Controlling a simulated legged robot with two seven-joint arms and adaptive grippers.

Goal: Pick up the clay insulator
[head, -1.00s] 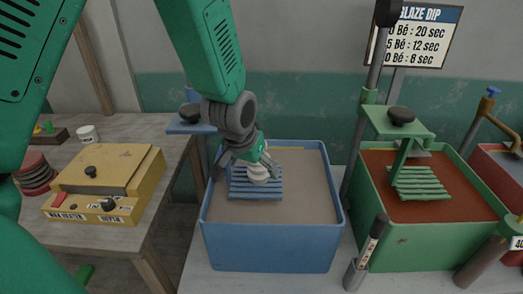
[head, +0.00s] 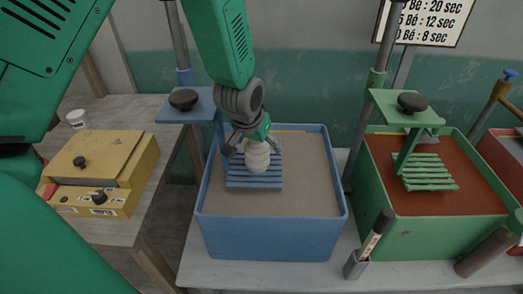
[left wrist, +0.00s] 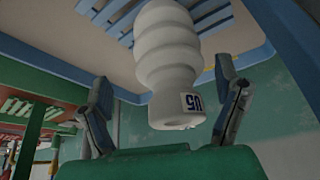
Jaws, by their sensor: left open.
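The clay insulator (head: 257,157) is a pale, ribbed piece that stands on the blue slatted rack (head: 254,184) in the blue glaze tub (head: 270,232). In the left wrist view the insulator (left wrist: 165,60) shows large, with a small dark-marked label near its end. My left gripper (head: 256,147) is at the insulator's top in the head view. Its two fingers (left wrist: 163,112) are spread wide on either side of the insulator in the wrist view, with gaps to it. My right gripper is not in view.
A green tub (head: 430,240) with red-brown glaze and a green rack stands to the right. A marker-like tool in a holder (head: 370,246) stands between the tubs. A yellow wax heater (head: 100,165) sits on the left table. A blue post and bracket (head: 186,105) rise behind the blue tub.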

